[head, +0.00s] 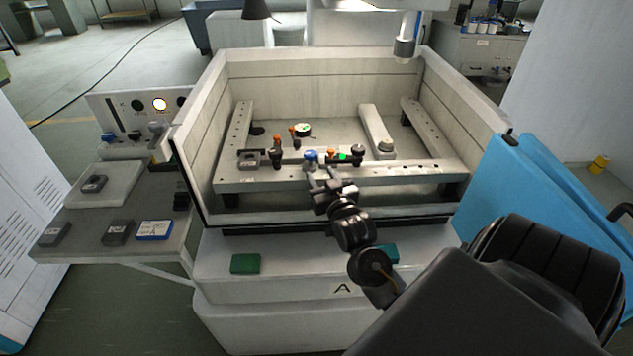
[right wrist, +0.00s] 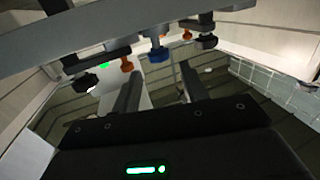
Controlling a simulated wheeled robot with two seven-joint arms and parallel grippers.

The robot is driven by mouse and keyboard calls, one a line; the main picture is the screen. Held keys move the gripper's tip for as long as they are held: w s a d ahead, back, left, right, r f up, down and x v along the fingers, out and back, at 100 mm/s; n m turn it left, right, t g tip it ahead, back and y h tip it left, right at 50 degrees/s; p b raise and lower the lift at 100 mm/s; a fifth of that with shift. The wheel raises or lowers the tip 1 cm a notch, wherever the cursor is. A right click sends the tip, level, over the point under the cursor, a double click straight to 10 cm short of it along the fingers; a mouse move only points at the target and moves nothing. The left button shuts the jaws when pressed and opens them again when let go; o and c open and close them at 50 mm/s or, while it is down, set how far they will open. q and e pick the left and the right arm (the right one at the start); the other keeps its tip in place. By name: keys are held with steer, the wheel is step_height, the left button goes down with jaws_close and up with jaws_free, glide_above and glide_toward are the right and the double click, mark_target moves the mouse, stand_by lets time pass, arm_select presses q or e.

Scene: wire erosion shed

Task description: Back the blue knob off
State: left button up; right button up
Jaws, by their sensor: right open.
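The blue knob (head: 311,156) is on the front beam of the machine tub, near its middle. In the right wrist view, the blue knob (right wrist: 158,56) shows ahead of the fingers, roughly in line with the gap between them. My right gripper (head: 319,172) reaches over the front wall, with its fingertips just short of the knob in the head view. In the right wrist view, my right gripper (right wrist: 158,75) has its two fingers apart and nothing between them. I cannot tell whether a finger touches the knob. My left gripper is out of view.
A black knob (head: 358,151) and an orange knob (head: 332,154) sit to the right of the blue one. Another black knob (head: 276,160) stands to its left. The tub's front wall (head: 270,221) runs below my right arm. A side shelf (head: 85,236) holds small blocks.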

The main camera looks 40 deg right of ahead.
mark_target(308, 152)
steer(key=s+a+f+n+g+y, duration=0.2)
steer(key=s+a+f+g, duration=0.2)
steer(key=f, duration=0.8)
steer(key=s+a+f+n+g+y+b, duration=0.1)
steer(key=s+a+f+n+g+y, duration=0.1)
steer(key=s+a+f, duration=0.5)
step_height(308, 152, down, 5)
steer(key=shift+a+f+g+y+b, duration=0.1)
steer(key=shift+a+g+y+b, duration=0.35)
steer(key=shift+g, duration=0.65)
steer(key=shift+d, duration=0.1)
